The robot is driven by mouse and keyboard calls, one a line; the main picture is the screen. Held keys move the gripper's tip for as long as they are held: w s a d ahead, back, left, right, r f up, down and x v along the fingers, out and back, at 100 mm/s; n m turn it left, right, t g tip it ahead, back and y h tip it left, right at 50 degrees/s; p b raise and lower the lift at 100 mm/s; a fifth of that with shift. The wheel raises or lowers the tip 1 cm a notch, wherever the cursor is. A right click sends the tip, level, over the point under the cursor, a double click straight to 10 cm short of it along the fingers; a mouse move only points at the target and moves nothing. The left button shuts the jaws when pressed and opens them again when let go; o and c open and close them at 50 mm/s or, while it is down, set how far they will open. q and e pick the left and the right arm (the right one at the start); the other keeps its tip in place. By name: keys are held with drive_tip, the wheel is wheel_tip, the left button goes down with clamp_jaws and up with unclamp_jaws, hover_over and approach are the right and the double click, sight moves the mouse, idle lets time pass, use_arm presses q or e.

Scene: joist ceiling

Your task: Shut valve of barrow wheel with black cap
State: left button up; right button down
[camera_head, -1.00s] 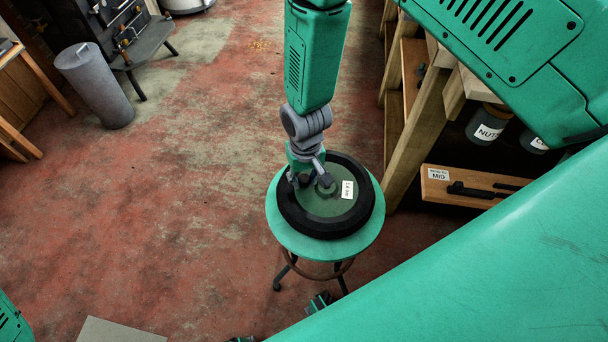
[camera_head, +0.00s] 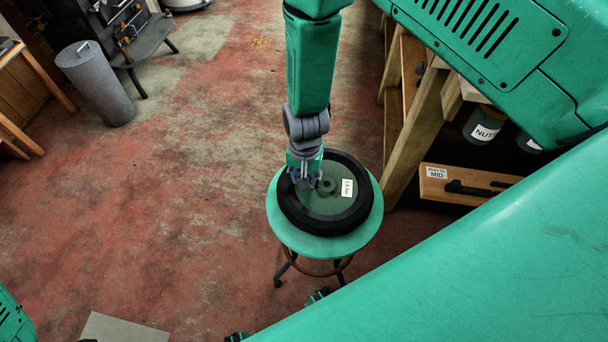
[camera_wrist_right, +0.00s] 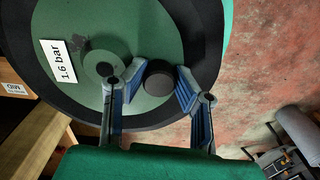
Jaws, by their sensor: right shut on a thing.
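The barrow wheel (camera_head: 291,211) lies flat, with a black tyre and a green hub disc (camera_head: 326,205). A white "1.6 bar" label (camera_head: 347,188) is on the disc, and it also shows in the wrist view (camera_wrist_right: 59,61). My right gripper (camera_head: 306,184) points down at the disc's left side. In the wrist view my right gripper (camera_wrist_right: 161,76) is shut on the round black cap (camera_wrist_right: 160,88), which sits between its fingertips. The valve under the cap is hidden.
The wheel rests on a round green stool (camera_head: 281,234). A wooden bench with shelves (camera_head: 424,118) stands close on the right, holding jars and a "MID" board (camera_head: 437,172). A grey cylinder (camera_head: 100,90) and a dark stove stand at the upper left. The red floor between is clear.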

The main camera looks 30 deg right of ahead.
drive_tip(key=m, duration=0.3)
drive_tip(key=shift+w+a+p, duration=0.1)
drive_tip(key=shift+p, duration=0.3)
drive_tip(key=c, duration=1.2)
unclamp_jaws()
wheel_tip(320, 180, up, 12)
drive_tip(key=shift+f, duration=0.1)
